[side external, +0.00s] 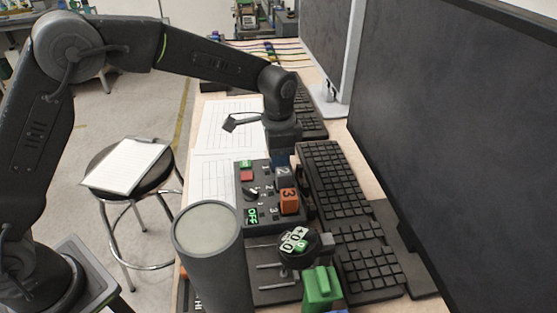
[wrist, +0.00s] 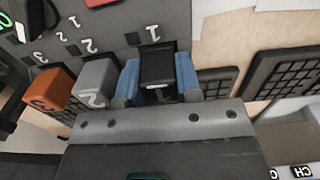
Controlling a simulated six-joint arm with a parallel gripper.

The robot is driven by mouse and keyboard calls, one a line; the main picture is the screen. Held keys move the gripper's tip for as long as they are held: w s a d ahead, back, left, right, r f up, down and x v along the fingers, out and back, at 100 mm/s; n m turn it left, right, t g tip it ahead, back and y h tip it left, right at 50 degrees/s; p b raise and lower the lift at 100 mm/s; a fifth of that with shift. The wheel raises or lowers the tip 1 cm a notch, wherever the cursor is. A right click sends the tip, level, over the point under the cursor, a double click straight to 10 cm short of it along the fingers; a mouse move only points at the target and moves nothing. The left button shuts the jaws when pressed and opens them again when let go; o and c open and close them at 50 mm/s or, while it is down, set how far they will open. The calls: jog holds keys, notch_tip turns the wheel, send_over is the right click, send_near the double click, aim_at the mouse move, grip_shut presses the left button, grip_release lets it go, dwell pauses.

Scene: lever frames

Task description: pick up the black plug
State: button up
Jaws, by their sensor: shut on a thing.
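The black plug (wrist: 158,66) is in the wrist view, beside the number 1 on the dark panel (wrist: 112,28). My gripper (wrist: 158,80) has its two blue fingers on either side of the plug and is shut on it. I cannot tell whether the plug is still seated in the panel. In the side external view my gripper (side external: 281,157) is low at the far end of the panel (side external: 262,180), and it hides the black plug there.
A grey plug (side external: 284,176) marked 2 and an orange plug (side external: 289,201) marked 3 sit close beside my gripper. Keyboards (side external: 335,178) and a large monitor (side external: 450,130) stand to the right. A grey cylinder (side external: 212,265) stands in front.

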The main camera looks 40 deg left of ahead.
jog(key=shift+c, duration=0.6)
jog(key=shift+r, duration=0.55)
jog(key=r, duration=0.1)
jog(key=a+r, duration=0.1)
jog(key=r, duration=0.1)
jog(key=shift+r, duration=0.3)
jog(key=s+a+r, duration=0.2)
jog(key=a+r, duration=0.7)
jog(key=a, duration=0.1)
jog(key=shift+s+a+r, duration=0.15)
jog(key=shift+a+r, duration=0.05)
